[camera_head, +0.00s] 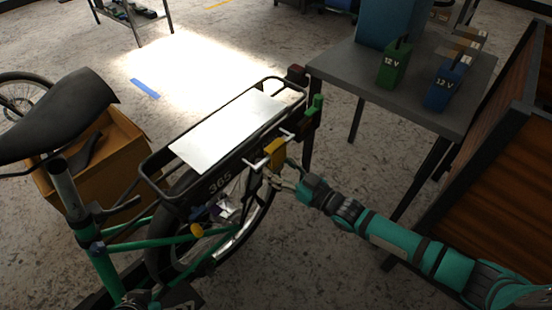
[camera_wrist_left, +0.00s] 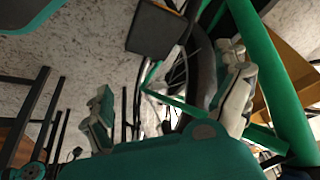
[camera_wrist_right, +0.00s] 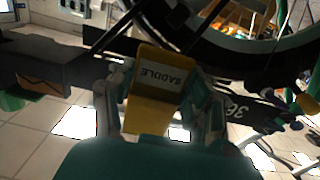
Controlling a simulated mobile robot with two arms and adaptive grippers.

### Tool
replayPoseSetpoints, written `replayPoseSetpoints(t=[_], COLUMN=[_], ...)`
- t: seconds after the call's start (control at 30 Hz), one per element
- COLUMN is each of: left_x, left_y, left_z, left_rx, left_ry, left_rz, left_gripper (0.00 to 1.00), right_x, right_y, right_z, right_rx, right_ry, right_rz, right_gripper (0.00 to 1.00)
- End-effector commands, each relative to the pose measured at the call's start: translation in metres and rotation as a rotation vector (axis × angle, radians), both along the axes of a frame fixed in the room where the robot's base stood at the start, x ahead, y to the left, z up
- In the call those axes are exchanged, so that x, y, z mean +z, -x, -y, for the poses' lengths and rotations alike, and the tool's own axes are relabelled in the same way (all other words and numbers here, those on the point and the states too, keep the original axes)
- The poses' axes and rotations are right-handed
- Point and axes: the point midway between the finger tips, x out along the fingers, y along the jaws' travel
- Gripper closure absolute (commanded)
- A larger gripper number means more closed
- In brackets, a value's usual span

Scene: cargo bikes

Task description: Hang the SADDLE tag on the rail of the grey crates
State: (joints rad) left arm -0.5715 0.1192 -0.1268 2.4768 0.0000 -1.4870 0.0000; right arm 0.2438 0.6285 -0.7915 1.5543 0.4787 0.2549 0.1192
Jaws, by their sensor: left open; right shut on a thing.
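The yellow SADDLE tag (camera_head: 275,151) is at the side of the bike's rear rack, between two light-tipped pegs (camera_head: 287,132). Its label reads SADDLE in the right wrist view (camera_wrist_right: 155,85). My right gripper (camera_wrist_right: 160,112) is shut on the tag, with a finger on each side. Whether the tag touches the rack or pegs I cannot tell. My left gripper (camera_wrist_left: 168,105) is open and empty beside a bike wheel and green frame tubes. I cannot make out grey crates or their rail in any view.
The black rack (camera_head: 153,183) carries a pale plate (camera_head: 228,132) and the number 365. A grey table (camera_head: 345,68) holds green (camera_head: 394,68) and blue (camera_head: 440,92) 12 V batteries. A cardboard box (camera_head: 118,150) stands behind the bike saddle (camera_head: 58,115). Wooden panels (camera_head: 500,195) stand right.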

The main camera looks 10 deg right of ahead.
Motion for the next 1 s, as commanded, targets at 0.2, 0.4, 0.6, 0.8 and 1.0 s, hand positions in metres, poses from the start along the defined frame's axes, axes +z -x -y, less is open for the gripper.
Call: replayPoseSetpoints(t=[0.2, 0.4, 0.6, 0.8, 1.0], left_x=[0.003, 0.005, 0.006, 0.007, 0.006], left_y=[0.006, 0.012, 0.017, 0.021, 0.021], left_z=[-0.002, -0.004, -0.005, -0.006, -0.006], left_rx=[0.003, 0.005, 0.007, 0.008, 0.009], left_ry=[-0.007, -0.012, -0.016, -0.02, -0.02], left_rz=[-0.029, -0.056, -0.08, -0.096, -0.097], left_gripper=[0.0, 0.0, 0.0, 0.0, 0.0], right_x=[0.006, 0.01, 0.014, 0.015, 0.015], right_y=[0.0, 0.0, 0.0, 0.0, 0.0], right_z=[0.0, 0.0, 0.0, 0.0, 0.0], right_rx=[0.0, 0.0, 0.0, 0.0, 0.0], right_ry=[-0.001, -0.001, -0.001, -0.001, -0.001], right_rz=[0.001, 0.001, 0.0, -0.001, 0.0], right_gripper=[0.77, 0.77, 0.77, 0.77, 0.77])
